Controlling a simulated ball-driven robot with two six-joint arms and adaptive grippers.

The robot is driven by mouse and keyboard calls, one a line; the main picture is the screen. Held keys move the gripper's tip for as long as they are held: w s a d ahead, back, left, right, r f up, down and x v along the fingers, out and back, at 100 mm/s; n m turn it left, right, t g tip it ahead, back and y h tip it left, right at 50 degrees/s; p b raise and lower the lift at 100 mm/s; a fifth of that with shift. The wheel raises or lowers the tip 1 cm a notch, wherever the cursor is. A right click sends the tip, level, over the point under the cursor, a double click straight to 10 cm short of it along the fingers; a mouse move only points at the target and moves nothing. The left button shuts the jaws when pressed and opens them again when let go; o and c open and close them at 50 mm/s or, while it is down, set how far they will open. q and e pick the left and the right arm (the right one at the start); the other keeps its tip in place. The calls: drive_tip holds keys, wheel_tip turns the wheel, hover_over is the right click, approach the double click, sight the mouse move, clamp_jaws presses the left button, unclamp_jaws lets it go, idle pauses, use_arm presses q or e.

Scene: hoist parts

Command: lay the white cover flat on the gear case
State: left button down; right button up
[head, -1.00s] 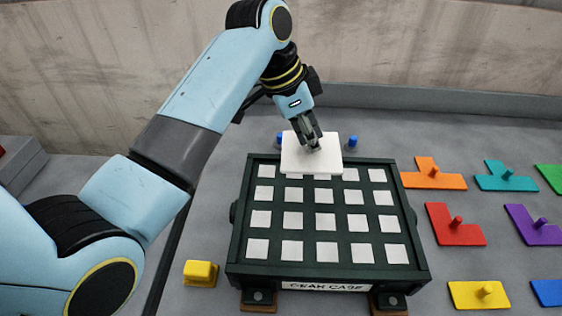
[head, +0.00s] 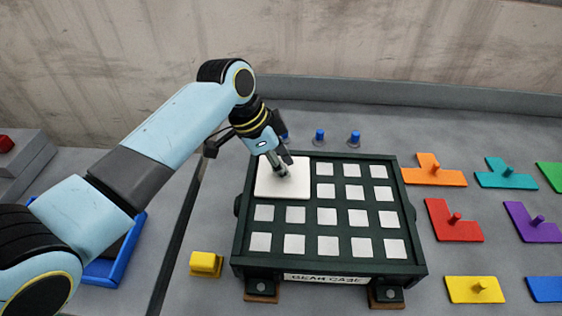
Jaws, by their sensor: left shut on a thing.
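The white cover (head: 268,187) is a flat square plate over the back left part of the gear case in the head view. It hides several of the case's white squares there. I cannot tell whether it rests on the case or hangs just above it. The gear case (head: 328,268) is a dark green framed box with rows of white squares and a name label on its front. My left gripper (head: 279,169) points down and is shut on the cover near its middle. My right gripper is not in view.
Coloured pieces with pegs lie to the right, among them an orange one (head: 425,178), a red one (head: 438,231) and a yellow one (head: 462,290). Blue pegs (head: 354,137) stand behind the case. A yellow block (head: 206,264) lies at its left. A blue tray (head: 103,270) is partly behind my arm.

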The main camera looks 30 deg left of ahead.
use_arm(q)
drive_tip(key=c, duration=1.3)
unclamp_jaws()
drive_tip(key=shift+o, duration=0.2)
drive_tip(key=v, duration=1.2)
drive_tip(key=shift+s, duration=0.1)
